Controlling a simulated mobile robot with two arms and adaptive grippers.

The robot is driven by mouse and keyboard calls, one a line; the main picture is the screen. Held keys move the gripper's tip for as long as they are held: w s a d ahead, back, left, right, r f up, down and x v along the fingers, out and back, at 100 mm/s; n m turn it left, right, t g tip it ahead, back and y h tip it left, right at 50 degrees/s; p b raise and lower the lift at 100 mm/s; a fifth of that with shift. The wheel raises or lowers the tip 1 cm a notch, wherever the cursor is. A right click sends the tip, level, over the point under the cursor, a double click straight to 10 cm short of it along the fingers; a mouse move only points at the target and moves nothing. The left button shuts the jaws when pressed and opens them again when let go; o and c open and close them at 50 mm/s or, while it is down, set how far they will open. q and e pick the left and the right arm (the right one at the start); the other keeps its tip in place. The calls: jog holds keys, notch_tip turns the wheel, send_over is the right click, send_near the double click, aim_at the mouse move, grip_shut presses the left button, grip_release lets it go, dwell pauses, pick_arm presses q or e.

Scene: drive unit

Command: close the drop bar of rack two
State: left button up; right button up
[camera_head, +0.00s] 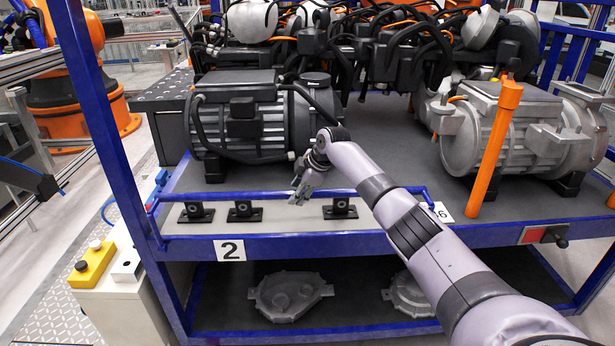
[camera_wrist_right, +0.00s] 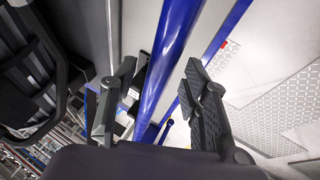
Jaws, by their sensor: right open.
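The drop bar (camera_head: 270,194) of rack two is a thin blue bar. It runs low across the front of the shelf, above the white strip, behind the "2" label (camera_head: 229,250). Its left end bends toward the front left post. My right gripper (camera_head: 299,190) is at the bar, about mid-length, with its fingers pointing down. In the right wrist view, a blue bar (camera_wrist_right: 167,60) runs between the two open fingers of this gripper (camera_wrist_right: 158,100). I cannot tell whether either finger touches it. My left gripper is not in view.
Grey drive units (camera_head: 240,120) with black cables stand on the shelf behind the bar. An orange post (camera_head: 494,150) rises at the right. Black mounts (camera_head: 243,212) sit on the strip. Metal castings (camera_head: 290,295) lie on the lower shelf. A yellow box (camera_head: 92,264) stands at left.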

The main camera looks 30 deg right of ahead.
jog(key=v, duration=0.9)
